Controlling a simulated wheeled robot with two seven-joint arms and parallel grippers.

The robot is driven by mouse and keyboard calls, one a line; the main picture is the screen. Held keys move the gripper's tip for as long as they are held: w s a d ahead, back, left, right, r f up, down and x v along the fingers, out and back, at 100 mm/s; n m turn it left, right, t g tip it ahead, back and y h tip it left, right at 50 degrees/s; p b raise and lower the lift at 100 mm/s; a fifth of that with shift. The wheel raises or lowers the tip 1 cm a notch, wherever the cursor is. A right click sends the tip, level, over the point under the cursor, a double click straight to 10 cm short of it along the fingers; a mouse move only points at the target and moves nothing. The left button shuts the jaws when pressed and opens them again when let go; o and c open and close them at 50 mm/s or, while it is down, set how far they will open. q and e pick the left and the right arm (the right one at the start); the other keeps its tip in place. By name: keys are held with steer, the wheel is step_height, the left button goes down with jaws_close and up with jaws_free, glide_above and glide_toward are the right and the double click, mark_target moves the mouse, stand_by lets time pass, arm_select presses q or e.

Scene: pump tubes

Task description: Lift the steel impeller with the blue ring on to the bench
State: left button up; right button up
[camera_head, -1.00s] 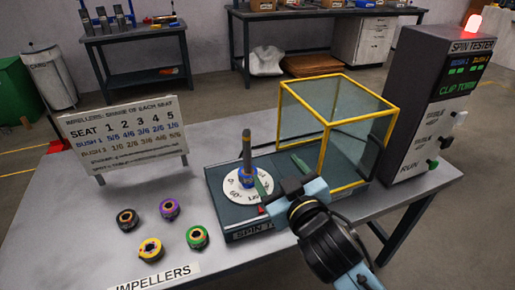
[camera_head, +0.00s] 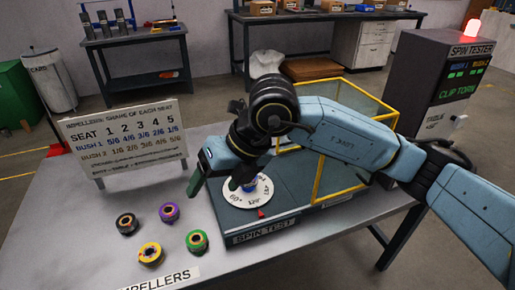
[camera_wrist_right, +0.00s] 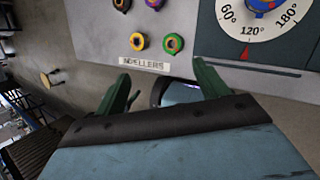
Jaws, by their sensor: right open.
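The steel impeller with the blue ring (camera_head: 250,186) sits on the white dial plate (camera_head: 262,194) of the spin test base, partly hidden by my right arm. In the right wrist view its blue edge (camera_wrist_right: 262,5) shows at the top, on the dial (camera_wrist_right: 236,28). My right gripper (camera_head: 215,186) is open and empty, fingers down, to the left of the impeller and above the bench (camera_head: 110,245). Its two green fingers (camera_wrist_right: 162,72) stand wide apart in the right wrist view. The spindle is hidden behind my arm. My left gripper is not in view.
Black (camera_head: 127,223), purple (camera_head: 169,212), yellow (camera_head: 151,254) and green (camera_head: 197,241) impellers stand on the bench at front left. A seat chart sign (camera_head: 125,140) stands behind them. A yellow-framed guard (camera_head: 318,180) and the spin tester cabinet (camera_head: 440,90) stand at right.

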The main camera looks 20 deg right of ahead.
steer(key=w+d+r+m+t+h, duration=0.2)
steer(key=w+d+h, duration=0.3)
steer(key=d, duration=0.4)
steer(key=b+x, duration=0.1)
steer(key=x, duration=0.3)
steer(key=b+x, duration=0.1)
steer(key=x, duration=0.3)
steer(key=b+x, duration=0.1)
steer(key=x, duration=0.3)
steer(key=shift+s+d+f+b, duration=0.2)
steer(key=shift+s+d+b, duration=0.05)
steer(key=shift+b, duration=0.1)
steer(key=shift+w+f, duration=0.2)
steer(key=shift+f, duration=0.25)
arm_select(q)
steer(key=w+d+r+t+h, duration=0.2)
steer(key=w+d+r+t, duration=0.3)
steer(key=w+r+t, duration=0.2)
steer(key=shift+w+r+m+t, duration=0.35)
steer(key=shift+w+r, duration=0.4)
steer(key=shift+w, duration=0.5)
arm_select(e)
steer(key=c, duration=1.3)
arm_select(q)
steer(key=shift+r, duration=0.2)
arm_select(e)
steer(key=shift+r, duration=0.65)
